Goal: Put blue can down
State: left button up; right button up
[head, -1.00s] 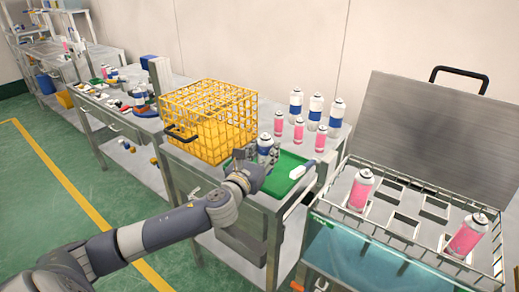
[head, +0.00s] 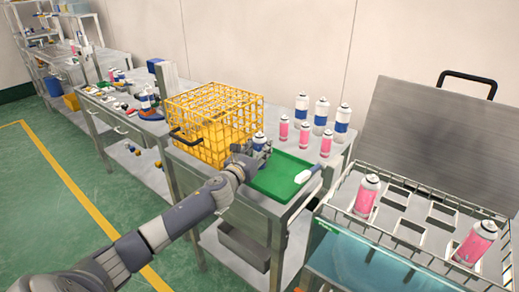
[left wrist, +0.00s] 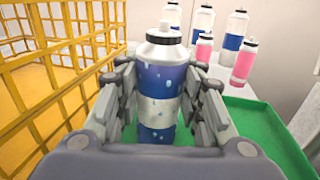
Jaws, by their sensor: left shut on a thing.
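The blue can (head: 258,140), white and blue with droplet marks and a white cap, is upright in my left gripper (head: 256,152). In the left wrist view the can (left wrist: 160,85) stands between both fingers (left wrist: 160,105), which are shut on its sides. The gripper is at the back left of the green tray (head: 280,180), beside the yellow wire basket. The can's base is mostly hidden, so I cannot tell whether it touches the tray. My right gripper is not in view.
The yellow basket (head: 208,125) stands close on the left. Several blue-white cans (head: 321,115) and pink cans (head: 304,132) stand behind the tray. A white tool (head: 308,174) lies at the tray's right edge. A wire rack (head: 408,225) holds two pink cans. The tray's middle is clear.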

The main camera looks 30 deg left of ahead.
pick_arm(q)
jog(key=o, duration=1.1)
jog(key=s, duration=0.6)
jog(key=s+d, duration=0.1)
jog(key=s, duration=0.3)
jog(key=shift+d+b, duration=0.1)
jog(key=shift+b, duration=0.25)
jog(key=shift+s+d+r, duration=0.1)
jog(key=shift+s+d, duration=0.05)
jog(key=shift+s, duration=0.85)
